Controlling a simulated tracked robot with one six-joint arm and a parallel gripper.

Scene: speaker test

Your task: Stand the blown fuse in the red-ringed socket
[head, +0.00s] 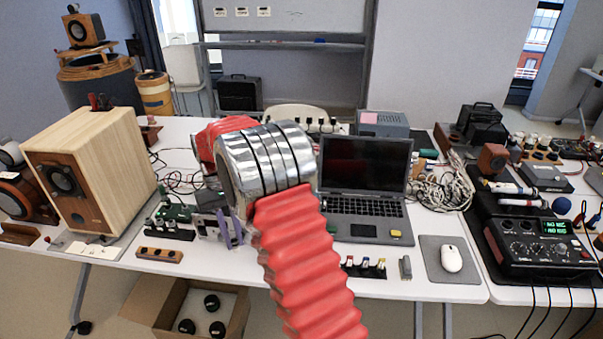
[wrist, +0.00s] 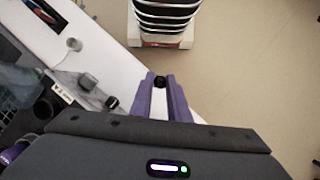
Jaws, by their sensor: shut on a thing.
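My gripper (head: 234,236) hangs over the front part of the white table in the head view, with its purple fingers partly behind my red arm. In the wrist view my gripper (wrist: 160,82) is shut on a small dark piece (wrist: 160,83), seen end-on between the fingertips. I take it for the fuse, but its markings do not show. A wooden block with dark round spots (head: 160,254) lies left of my gripper at the front of the table. I cannot make out a red-ringed socket in either view.
Small coloured-top parts (head: 366,264) stand right of my arm. The laptop (head: 362,200) is behind them. A wooden speaker (head: 90,175) stands at left, and an open carton (head: 235,325) is on the floor. Grey knobs (wrist: 88,80) are left of my fingers in the wrist view.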

